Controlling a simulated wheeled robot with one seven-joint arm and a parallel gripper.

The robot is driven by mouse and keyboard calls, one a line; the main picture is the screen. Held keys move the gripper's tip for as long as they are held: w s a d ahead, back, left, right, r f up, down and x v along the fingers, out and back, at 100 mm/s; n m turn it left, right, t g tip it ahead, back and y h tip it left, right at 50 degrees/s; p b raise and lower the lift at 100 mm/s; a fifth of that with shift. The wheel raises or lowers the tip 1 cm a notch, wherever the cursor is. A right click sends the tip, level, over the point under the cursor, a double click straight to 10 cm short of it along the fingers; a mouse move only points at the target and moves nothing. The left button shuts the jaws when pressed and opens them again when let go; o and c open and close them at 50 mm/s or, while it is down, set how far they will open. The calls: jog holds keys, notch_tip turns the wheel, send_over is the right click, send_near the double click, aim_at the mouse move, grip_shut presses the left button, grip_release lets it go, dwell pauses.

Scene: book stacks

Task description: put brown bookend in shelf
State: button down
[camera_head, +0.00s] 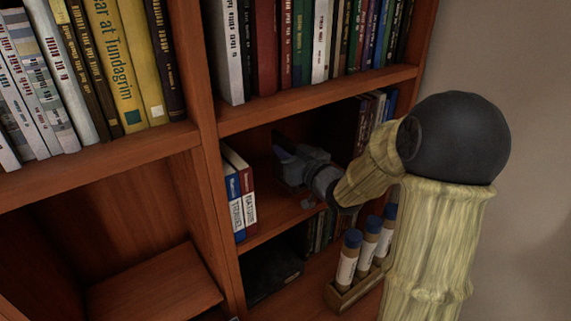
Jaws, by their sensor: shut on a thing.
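My gripper (290,163) reaches from the right into the middle compartment of the wooden shelf (320,97). It is above that compartment's board, to the right of two upright books, and apart from them. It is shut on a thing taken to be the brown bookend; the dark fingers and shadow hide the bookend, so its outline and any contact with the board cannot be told.
The blue book (235,203) and red-and-white book (245,190) stand at the compartment's left wall. More books (375,112) stand at its right. Below are a dark box (270,275) and a wooden rack (350,292) with blue-capped tubes. Full book rows stand above.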

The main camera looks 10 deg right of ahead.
jog(key=shift+f+p, duration=0.45)
jog(key=shift+f, duration=1.55)
jog(key=shift+f, duration=0.15)
jog(key=c, duration=1.4)
grip_release()
jog(key=shift+d, duration=0.1)
jog(key=shift+w, duration=0.1)
